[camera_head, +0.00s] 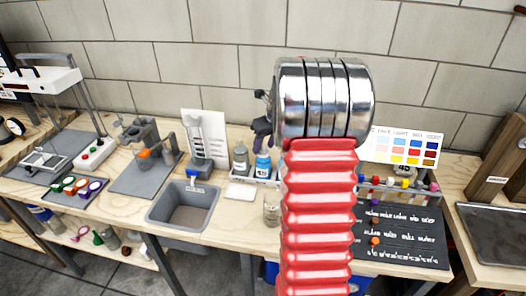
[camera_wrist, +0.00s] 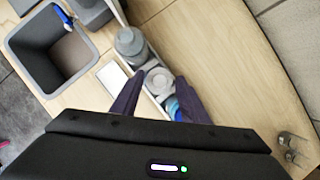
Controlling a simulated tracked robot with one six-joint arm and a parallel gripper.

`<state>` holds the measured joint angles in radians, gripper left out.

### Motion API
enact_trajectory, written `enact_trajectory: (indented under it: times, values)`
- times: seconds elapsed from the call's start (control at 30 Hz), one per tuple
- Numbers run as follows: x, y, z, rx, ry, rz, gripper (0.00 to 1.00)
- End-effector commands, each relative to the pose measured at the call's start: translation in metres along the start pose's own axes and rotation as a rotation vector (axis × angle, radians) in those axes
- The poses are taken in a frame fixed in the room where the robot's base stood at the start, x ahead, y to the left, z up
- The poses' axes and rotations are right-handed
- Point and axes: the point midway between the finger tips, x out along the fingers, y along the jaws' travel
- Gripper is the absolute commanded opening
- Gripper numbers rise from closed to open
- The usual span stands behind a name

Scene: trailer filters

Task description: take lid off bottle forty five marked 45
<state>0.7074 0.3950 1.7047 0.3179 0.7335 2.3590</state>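My gripper (camera_wrist: 160,79) is open in the wrist view, its two dark fingers apart with nothing held between them. A round grey-white top (camera_wrist: 158,80) shows in the gap between the fingertips, and I cannot tell whether they touch it. A grey bottle (camera_wrist: 130,42) stands just beyond the left finger. A blue bottle (camera_wrist: 172,106) is partly hidden by the right finger. In the head view the grey bottle (camera_head: 240,160) and blue bottle (camera_head: 263,167) stand side by side in a white tray (camera_head: 240,179). I cannot read a 45 on any bottle.
A grey sink bin (camera_head: 184,205) is left of the tray; it also shows in the wrist view (camera_wrist: 28,62). A clear jar (camera_head: 271,210) stands in front of the tray. A rack of coloured vials (camera_head: 397,187) is at right. Bare wood lies right of the bottles in the wrist view.

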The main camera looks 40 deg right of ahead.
Motion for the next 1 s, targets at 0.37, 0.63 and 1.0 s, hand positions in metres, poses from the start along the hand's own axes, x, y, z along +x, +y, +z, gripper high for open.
enact_trajectory:
  times: [0.37,0.63,1.0]
  values:
    - [-0.0001,0.0003,0.0002,0.0,0.0,0.0,0.14]
    - [-0.0001,0.0003,0.0002,-0.001,0.0,0.0,0.0]
    - [-0.009,0.0,0.0046,-0.001,-0.002,-0.001,0.0]
